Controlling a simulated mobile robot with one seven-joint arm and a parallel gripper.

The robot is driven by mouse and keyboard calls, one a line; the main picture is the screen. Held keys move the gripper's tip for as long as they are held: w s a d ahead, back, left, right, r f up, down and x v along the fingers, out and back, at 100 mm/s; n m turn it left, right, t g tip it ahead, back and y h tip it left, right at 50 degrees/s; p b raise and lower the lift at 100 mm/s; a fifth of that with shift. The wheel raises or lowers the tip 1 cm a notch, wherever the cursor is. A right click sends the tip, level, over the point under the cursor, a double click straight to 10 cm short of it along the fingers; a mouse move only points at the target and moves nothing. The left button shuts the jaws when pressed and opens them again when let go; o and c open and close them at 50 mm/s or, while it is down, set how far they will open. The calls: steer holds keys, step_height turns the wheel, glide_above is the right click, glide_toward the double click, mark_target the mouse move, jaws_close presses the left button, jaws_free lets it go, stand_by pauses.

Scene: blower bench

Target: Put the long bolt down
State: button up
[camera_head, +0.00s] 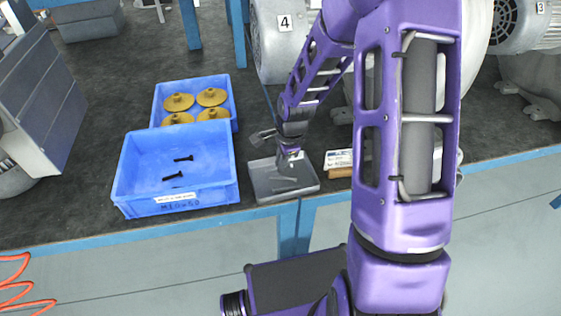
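My gripper (291,156) points down above a shallow grey metal tray (262,196) near the front edge of the bench. Its fingers are small and partly hidden, so I cannot tell whether they are open or shut or hold a bolt. Some thin grey shapes show on the tray floor, too faint to identify. Two black bolts (173,176) (184,159) lie apart in the front blue bin (131,178), left of the tray. I cannot make out which bolt is the long one.
A second blue bin (224,84) with several yellow round parts stands behind the first. A white label card (338,158) and a brown handle-like piece (340,173) lie right of the tray. Grey blower housings (275,60) stand behind. Dark bench top is free at left.

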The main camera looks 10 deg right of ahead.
steer(key=shift+o, duration=0.7)
steer(key=shift+r, duration=0.1)
steer(key=shift+r, duration=0.2)
steer(key=p+v, duration=0.2)
steer(key=v, duration=0.9)
steer(key=shift+r, duration=0.3)
steer(key=shift+s+d, duration=0.15)
